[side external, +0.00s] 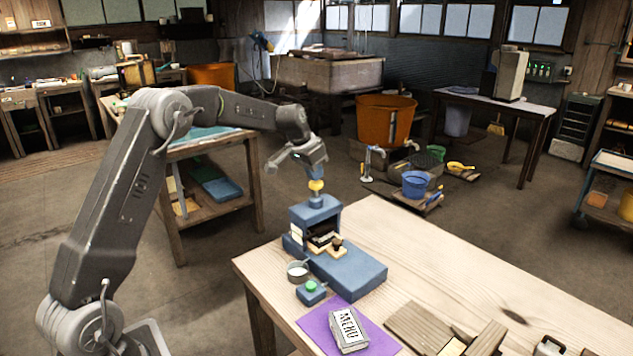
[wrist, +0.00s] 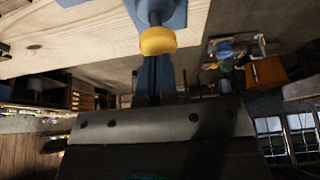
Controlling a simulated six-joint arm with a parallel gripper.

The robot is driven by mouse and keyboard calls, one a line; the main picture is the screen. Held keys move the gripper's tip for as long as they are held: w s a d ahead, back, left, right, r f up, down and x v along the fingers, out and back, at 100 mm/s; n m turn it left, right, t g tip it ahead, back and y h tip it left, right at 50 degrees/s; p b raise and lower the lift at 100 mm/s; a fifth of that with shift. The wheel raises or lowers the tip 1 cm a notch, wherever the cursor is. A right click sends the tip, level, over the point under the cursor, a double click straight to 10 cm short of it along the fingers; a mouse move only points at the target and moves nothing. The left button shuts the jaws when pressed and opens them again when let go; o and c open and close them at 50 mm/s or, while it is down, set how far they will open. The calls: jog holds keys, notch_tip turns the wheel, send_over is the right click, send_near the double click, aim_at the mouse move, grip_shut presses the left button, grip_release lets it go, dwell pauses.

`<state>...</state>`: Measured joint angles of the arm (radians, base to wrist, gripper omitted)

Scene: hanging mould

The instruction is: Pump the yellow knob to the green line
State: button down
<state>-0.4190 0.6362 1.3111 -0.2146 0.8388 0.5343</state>
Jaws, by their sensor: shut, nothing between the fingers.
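The yellow knob (side external: 316,185) sits on top of the blue press (side external: 315,217) near the table's left edge. It also shows at the top middle of the wrist view (wrist: 157,40), on a grey-blue shaft. My gripper (side external: 315,175) points down, just above the knob in the side view. Its two blue fingers (wrist: 158,62) are together and empty, with their tips right by the knob. I cannot tell whether they touch it. I cannot make out the green line in either view.
A small cup (side external: 298,271) and a small blue box with a green button (side external: 311,288) stand beside the press base. A lettered block (side external: 348,330) lies on a purple mat (side external: 318,331). Wooden pieces (side external: 430,328) lie at the front. The table's back right is clear.

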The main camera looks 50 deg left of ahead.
jog(key=shift+f, duration=1.2)
jog(key=shift+r, duration=1.25)
jog(key=shift+r, duration=3)
